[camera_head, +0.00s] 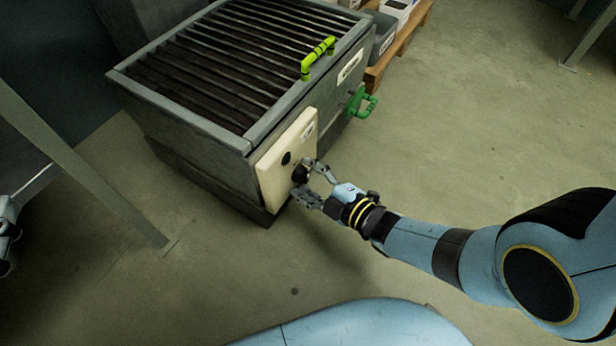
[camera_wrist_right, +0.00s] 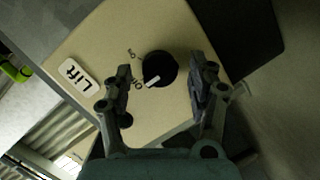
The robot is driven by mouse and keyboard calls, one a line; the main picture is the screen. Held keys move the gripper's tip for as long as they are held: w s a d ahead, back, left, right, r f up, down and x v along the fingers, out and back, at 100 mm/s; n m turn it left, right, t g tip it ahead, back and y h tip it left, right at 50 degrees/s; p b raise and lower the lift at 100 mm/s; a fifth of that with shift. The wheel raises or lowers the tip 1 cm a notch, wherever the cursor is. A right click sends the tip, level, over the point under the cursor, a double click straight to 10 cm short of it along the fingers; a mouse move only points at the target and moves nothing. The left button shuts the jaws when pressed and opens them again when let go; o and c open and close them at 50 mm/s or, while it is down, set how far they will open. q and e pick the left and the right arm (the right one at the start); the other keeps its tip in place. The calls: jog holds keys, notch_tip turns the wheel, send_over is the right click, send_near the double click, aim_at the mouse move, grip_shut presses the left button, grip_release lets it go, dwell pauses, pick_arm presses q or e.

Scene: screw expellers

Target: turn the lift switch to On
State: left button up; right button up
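The lift switch is a black round knob with a white mark; it shows in the right wrist view (camera_wrist_right: 160,68) and on the cream panel (camera_head: 272,178) in the head view. The mark points down-left in the wrist view, close to printed letters that read like an upside-down "ON". Another small label, hard to read, is above it. A white "LIFT" plate (camera_wrist_right: 75,77) is left of the knob. My right gripper (camera_head: 317,184) is open, its fingers on either side of the knob with small gaps. My left arm (camera_head: 8,235) barely shows at the left edge; its gripper state is unclear.
The panel is on a grey metal bin (camera_head: 190,160) with a slatted dark top. A yellow-green handle (camera_head: 318,58) and a green handle (camera_head: 362,101) stick out from it.

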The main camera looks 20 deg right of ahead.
jog(key=c, duration=1)
jog(key=shift+c, duration=0.2)
pick_arm(q)
jog(key=shift+f, duration=0.15)
pick_arm(e)
jog(key=shift+m, duration=0.3)
jog(key=m, duration=0.1)
jog(key=m+g+y+p, duration=0.1)
jog(key=m, duration=0.1)
jog(key=shift+w+d+r+m, duration=0.1)
jog(key=shift+d+r+m, duration=0.05)
jog(key=shift+m, duration=0.15)
jog(key=shift+m+g+y, duration=0.3)
jog(key=shift+m+g, duration=0.2)
jog(key=shift+m, duration=0.1)
jog(key=shift+d+m+y, duration=0.1)
jog(key=shift+m+y, duration=0.2)
jog(key=shift+m, duration=0.4)
jog(key=shift+m+g+y, duration=0.4)
jog(key=shift+m+g, duration=0.1)
jog(key=shift+m, duration=0.5)
pick_arm(q)
jog(key=s+f+g+y, duration=0.1)
jog(key=s+f+g, duration=0.1)
jog(key=f, duration=0.3)
jog(key=shift+s+a+f+n+g, duration=0.25)
jog(key=shift+s+a+n+g, duration=0.1)
jog(key=shift+s, duration=0.15)
pick_arm(e)
jog(key=shift+w+d, duration=0.1)
